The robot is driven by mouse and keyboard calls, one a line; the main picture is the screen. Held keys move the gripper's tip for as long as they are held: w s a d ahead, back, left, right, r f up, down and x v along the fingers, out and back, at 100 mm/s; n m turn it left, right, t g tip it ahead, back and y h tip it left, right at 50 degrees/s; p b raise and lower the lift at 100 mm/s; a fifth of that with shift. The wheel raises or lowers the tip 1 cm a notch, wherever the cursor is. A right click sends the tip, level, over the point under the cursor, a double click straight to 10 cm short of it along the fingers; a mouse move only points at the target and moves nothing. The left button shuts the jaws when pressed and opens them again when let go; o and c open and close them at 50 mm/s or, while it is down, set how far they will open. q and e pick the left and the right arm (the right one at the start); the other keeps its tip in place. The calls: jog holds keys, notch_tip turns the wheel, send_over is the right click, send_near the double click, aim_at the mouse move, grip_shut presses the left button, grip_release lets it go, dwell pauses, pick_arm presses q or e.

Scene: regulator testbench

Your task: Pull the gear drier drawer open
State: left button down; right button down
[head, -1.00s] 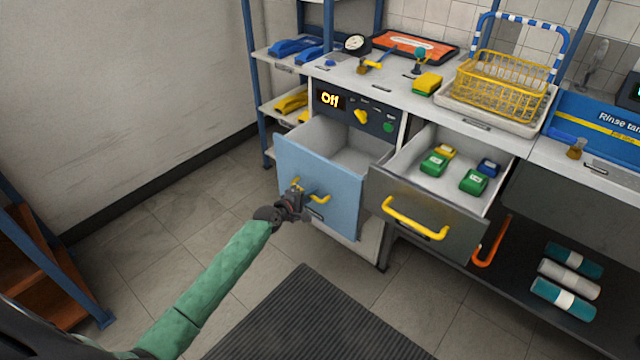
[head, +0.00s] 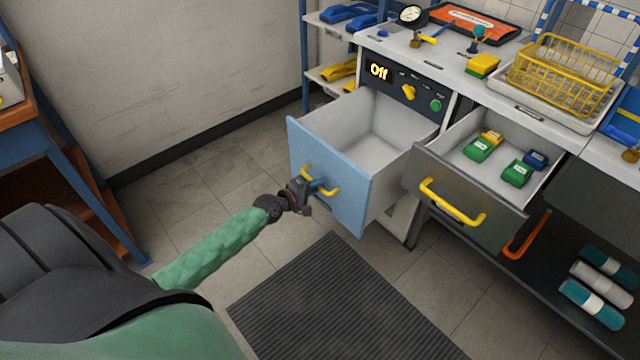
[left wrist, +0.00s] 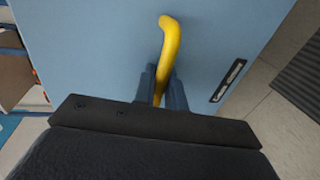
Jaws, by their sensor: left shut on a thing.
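The gear drier drawer (head: 345,200) has a light blue front and stands pulled well out below the panel that reads "Off" (head: 379,71). Its inside looks empty. My left gripper (head: 314,186) is at the drawer's yellow handle (head: 331,190), shut on it. In the left wrist view the blue-grey fingers (left wrist: 158,85) sit on both sides of the yellow handle (left wrist: 170,45), in front of the blue drawer face (left wrist: 90,50). My right gripper is not in view.
A grey drawer (head: 470,215) with a yellow handle stands open to the right, holding several green, yellow and blue blocks. A dark ribbed mat (head: 340,305) lies on the floor in front. A blue-framed stand (head: 70,150) is at the left.

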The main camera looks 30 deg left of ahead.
pick_arm(q)
jog(key=c, duration=1.5)
grip_release()
jog(key=shift+c, duration=0.2)
jog(key=v, duration=0.7)
jog(key=shift+s, duration=0.4)
jog(key=shift+a, duration=0.1)
